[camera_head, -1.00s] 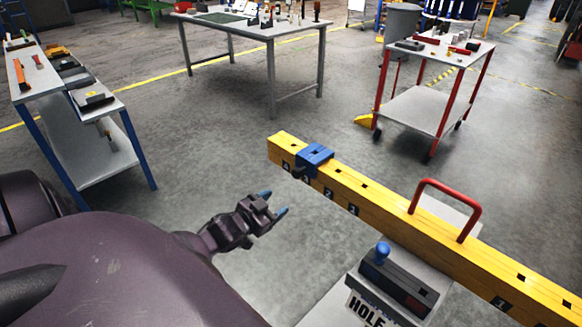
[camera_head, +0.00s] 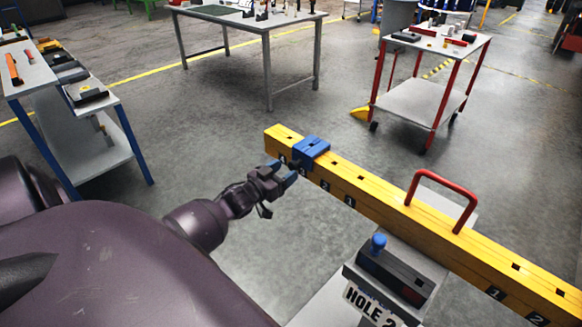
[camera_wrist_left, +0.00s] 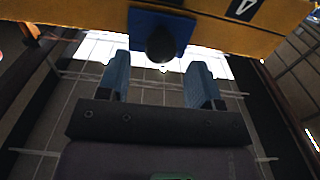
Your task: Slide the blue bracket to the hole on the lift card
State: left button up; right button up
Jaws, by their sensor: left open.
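The blue bracket (camera_head: 311,149) sits around the yellow beam (camera_head: 385,204) near its far left end. In the left wrist view the bracket (camera_wrist_left: 176,22) has a dark round knob (camera_wrist_left: 162,45) facing me, and a label reading 4 shows to its right on the beam. My left gripper (camera_head: 284,172) is open just short of the knob, its blue fingers apart with nothing between them. In the wrist view the gripper (camera_wrist_left: 160,75) points at the knob. The lift card (camera_head: 372,303) reads "HOLE 2". My right gripper is not in view.
The beam has numbered holes on both sides of a red handle (camera_head: 441,201). A dark box with a blue knob (camera_head: 379,243) stands before the beam by the card. A red-legged cart (camera_head: 430,90), a grey table (camera_head: 250,22) and a blue-legged bench (camera_head: 85,150) stand farther off.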

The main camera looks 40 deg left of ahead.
aim_at(291, 167)
pick_arm(q)
jog(key=shift+w, duration=1.65)
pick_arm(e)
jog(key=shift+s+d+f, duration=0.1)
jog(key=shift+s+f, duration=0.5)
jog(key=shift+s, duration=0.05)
